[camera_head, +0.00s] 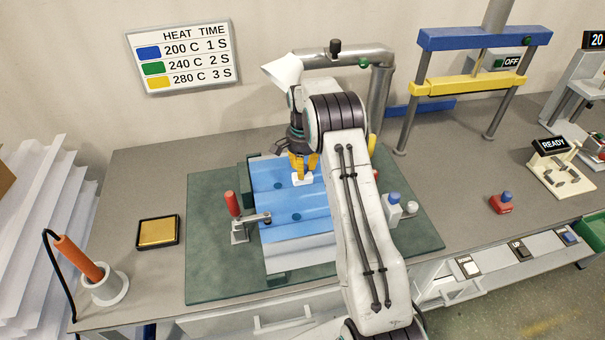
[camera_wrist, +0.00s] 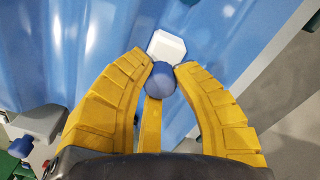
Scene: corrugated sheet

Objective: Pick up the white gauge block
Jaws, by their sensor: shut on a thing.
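The white gauge block (camera_head: 302,180) is at the upper right part of the blue corrugated sheet (camera_head: 275,200). In the wrist view the block (camera_wrist: 167,44) is a white plate with cut corners, and a round blue knob (camera_wrist: 162,80) stands in front of it. My gripper (camera_head: 304,170) is above the block, its yellow fingers pointing down. In the wrist view its fingertips (camera_wrist: 161,67) close around the blue knob. I cannot tell whether the block rests on the sheet or is slightly above it. The fingers hide part of the knob in the head view.
A red-handled clamp (camera_head: 234,207) stands at the sheet's left edge. A grey pipe with a white hood (camera_head: 283,70) is behind my gripper. The table's left side has free room around a yellow pad (camera_head: 158,232).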

